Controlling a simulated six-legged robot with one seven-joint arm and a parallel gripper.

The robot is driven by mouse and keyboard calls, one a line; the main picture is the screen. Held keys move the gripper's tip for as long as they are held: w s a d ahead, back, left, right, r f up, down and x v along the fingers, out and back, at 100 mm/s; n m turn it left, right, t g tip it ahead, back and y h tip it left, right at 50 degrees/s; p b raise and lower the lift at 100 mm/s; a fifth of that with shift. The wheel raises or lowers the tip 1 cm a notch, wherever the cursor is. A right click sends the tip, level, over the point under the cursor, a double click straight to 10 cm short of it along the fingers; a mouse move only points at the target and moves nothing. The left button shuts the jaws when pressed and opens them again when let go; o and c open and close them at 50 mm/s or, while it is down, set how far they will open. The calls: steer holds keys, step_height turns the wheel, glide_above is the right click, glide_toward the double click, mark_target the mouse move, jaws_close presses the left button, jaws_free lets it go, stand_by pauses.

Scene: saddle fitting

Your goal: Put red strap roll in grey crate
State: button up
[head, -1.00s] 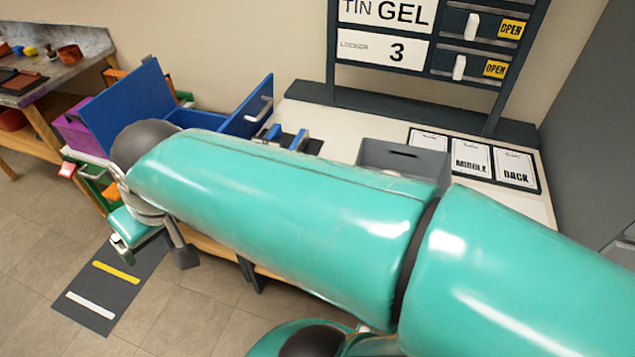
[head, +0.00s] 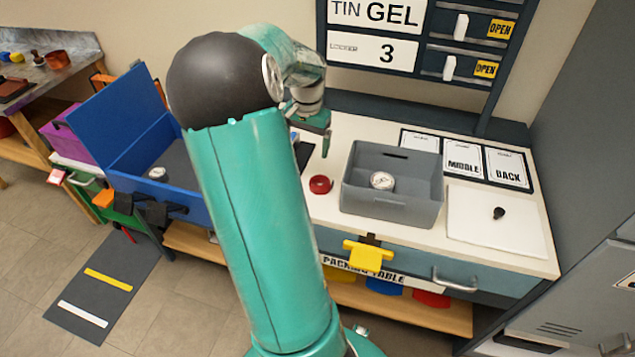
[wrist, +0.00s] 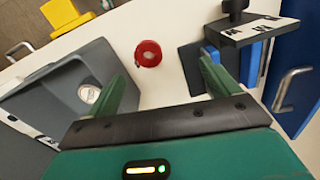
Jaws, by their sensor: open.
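The red strap roll (head: 321,184) lies on the white packing table, just left of the grey crate (head: 392,208). The crate is open on top, and a round dial gauge (head: 382,180) lies inside it. My gripper (head: 326,146) is above the table, behind and above the roll, pointing down. In the wrist view my gripper (wrist: 163,78) is open and empty, and the roll (wrist: 148,53) shows beyond the fingertips, apart from them. The crate (wrist: 45,88) is left of the fingers there.
A blue open box (head: 120,165) with another gauge stands left, partly behind my arm. A white board with a black knob (head: 498,214) lies right of the crate. A dark sign rack (head: 412,75) stands behind. A yellow clip (head: 367,254) hangs at the table's front edge.

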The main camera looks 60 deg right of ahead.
mark_target(320, 181)
steer(key=shift+m, duration=0.5)
steer(key=s+d+f, duration=0.1)
steer(key=f, duration=0.4)
steer(key=d+f, duration=0.1)
steer(key=f, duration=0.4)
steer(key=s+d+f, duration=0.1)
steer(key=f, duration=0.4)
steer(key=shift+s, duration=0.3)
steer(key=shift+d, duration=0.1)
steer(key=c, duration=1.2)
steer(key=shift+r, duration=0.1)
steer(key=shift+c, duration=0.2)
